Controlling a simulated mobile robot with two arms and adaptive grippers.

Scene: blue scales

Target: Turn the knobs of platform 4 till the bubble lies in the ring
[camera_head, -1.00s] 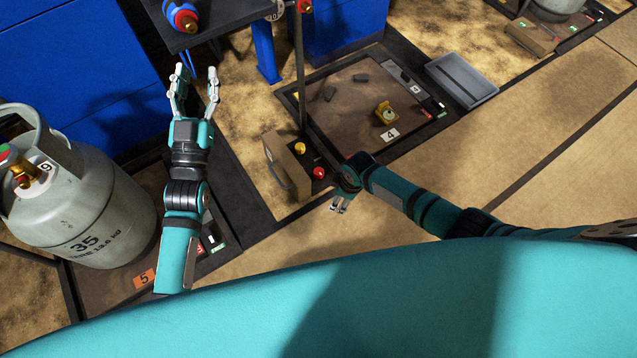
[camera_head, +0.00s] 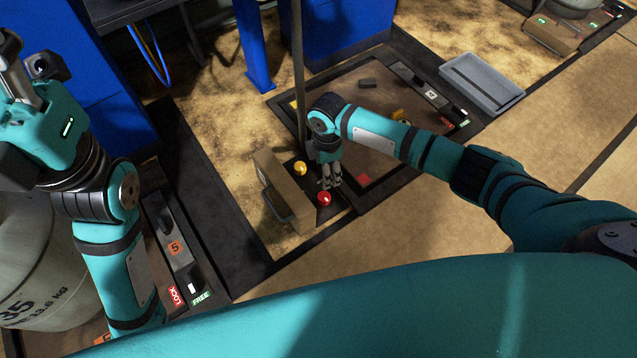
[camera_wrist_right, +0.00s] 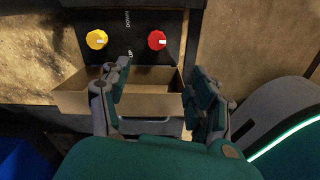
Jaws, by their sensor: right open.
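Platform 4 (camera_head: 385,75) is a brown plate in a dark frame. A yellow knob (camera_head: 300,168) and a red knob (camera_head: 324,198) sit at its near left corner; both also show in the right wrist view, yellow (camera_wrist_right: 97,40) and red (camera_wrist_right: 157,40). The yellow bubble level (camera_head: 398,114) is mostly hidden behind my right arm, so the bubble cannot be read. My right gripper (camera_head: 330,182) hangs just above the red knob, open and empty; its spread fingers (camera_wrist_right: 160,98) show in the wrist view. My left gripper is only partly seen at the far left (camera_head: 25,75); its fingers are unclear.
An open cardboard-brown box (camera_head: 277,187) stands beside the knobs. A grey tray (camera_head: 483,82) lies right of the platform. A gas cylinder (camera_head: 35,265) stands on platform 5 at left. A thin post (camera_head: 298,70) rises near the yellow knob.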

